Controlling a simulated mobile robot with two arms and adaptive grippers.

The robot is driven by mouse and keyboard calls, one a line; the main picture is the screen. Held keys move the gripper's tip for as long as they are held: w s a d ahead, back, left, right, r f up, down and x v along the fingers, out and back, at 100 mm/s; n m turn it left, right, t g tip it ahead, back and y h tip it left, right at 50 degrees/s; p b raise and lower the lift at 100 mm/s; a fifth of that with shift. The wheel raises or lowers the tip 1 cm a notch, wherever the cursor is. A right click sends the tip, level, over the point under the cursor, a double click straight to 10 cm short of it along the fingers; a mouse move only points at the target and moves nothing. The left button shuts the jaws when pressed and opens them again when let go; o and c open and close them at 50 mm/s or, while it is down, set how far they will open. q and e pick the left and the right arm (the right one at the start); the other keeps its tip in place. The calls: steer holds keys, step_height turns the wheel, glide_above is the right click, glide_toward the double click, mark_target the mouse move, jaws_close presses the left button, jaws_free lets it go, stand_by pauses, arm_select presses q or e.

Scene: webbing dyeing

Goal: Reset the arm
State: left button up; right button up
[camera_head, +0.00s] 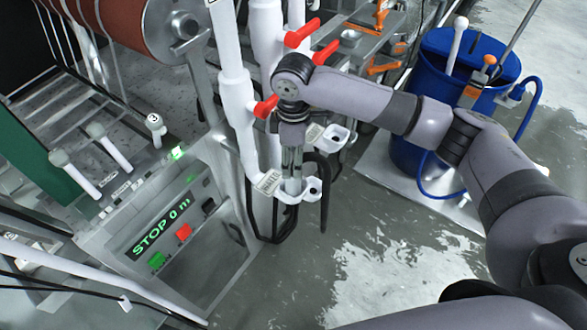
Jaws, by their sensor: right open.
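My right arm reaches in from the right, and its wrist bends down beside the white pipes. My right gripper (292,160) points down at the pipes, open, with its fingers partly lost among the white fittings. I see nothing held in it. I cannot tell whether it touches the white lower fitting (288,194) with the label. Red valve handles (301,33) sit around the wrist, on the white pipes (236,110). My left gripper is not in view.
A control panel (165,225) reading "STOP 0" with green and red buttons stands at the left. A blue drum (412,150) with a hose stands on a pale tray (385,175) at the right. The wet floor (370,275) in front is clear. Black hoses (325,195) hang beside the gripper.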

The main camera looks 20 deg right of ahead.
step_height(320, 180, up, 5)
steer(key=s+a+f+m+t+y, duration=0.2)
steer(key=s+a+f+m+y, duration=0.15)
steer(key=s+a+f, duration=0.7)
steer(key=s+d+f+m+t+h, duration=0.3)
steer(key=s+d+m, duration=0.5)
steer(key=s+d, duration=0.75)
step_height(320, 180, down, 32)
steer(key=g+b, duration=0.3)
steer(key=b, duration=0.1)
steer(key=s+d+f+g+b, duration=0.1)
steer(key=s+d+f+b, duration=0.2)
steer(key=s+f, duration=1.4)
steer(key=shift+d+f, duration=0.3)
steer(key=shift+f, duration=0.65)
steer(key=shift+s+h, duration=0.15)
steer(key=shift+h, duration=0.1)
steer(key=shift+c, duration=0.2)
